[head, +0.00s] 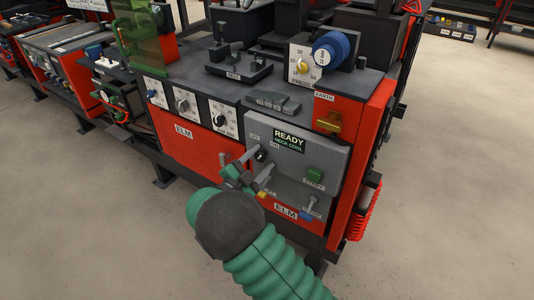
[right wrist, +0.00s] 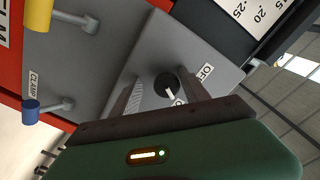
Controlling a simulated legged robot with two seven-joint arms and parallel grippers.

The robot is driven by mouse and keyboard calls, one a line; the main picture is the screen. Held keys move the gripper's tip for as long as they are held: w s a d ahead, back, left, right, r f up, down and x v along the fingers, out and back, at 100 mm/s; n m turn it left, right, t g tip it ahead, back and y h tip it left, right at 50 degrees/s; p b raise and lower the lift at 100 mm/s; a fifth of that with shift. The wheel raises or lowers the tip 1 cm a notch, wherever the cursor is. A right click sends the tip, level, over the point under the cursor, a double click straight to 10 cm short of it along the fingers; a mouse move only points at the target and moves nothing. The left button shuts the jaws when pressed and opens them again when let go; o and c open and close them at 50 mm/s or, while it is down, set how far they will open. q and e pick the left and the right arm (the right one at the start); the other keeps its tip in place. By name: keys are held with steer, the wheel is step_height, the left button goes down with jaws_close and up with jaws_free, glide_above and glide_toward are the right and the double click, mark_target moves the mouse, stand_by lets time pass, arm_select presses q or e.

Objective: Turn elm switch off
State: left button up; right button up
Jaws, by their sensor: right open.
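The elm switch is a black rotary knob (head: 261,155) on the grey ELM panel (head: 318,160), left of the green READY display. OFF and ON labels sit above it. In the right wrist view the knob (right wrist: 165,86) shows a white pointer toward the partly hidden label that starts with O, away from the OFF label (right wrist: 206,73). My right gripper (head: 246,170) is open in front of the panel at the knob. In the right wrist view its fingers (right wrist: 161,92) stand on both sides of the knob; contact cannot be told. My left gripper is out of view.
A green START button (head: 315,175), a yellow-tipped lever (head: 262,194) and a blue-tipped CLAMP lever (head: 307,215) are on the same panel, close to my right gripper. Dials (head: 223,118) line the panel to the left. The floor in front is clear.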

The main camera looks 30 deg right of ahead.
steer(key=shift+a+r, duration=0.1)
steer(key=shift+a, duration=0.15)
steer(key=shift+a+r, duration=0.2)
steer(key=shift+a, duration=0.3)
steer(key=shift+a+r, duration=0.2)
steer(key=shift+a, duration=0.25)
steer(key=shift+c, duration=0.5)
steer(key=shift+a, duration=0.1)
steer(key=shift+c, duration=1.1)
steer(key=shift+d+f, duration=0.15)
steer(key=shift+d, duration=0.65)
jaws_close()
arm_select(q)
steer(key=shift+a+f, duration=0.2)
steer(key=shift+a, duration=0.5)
arm_select(e)
steer(key=shift+a, duration=0.2)
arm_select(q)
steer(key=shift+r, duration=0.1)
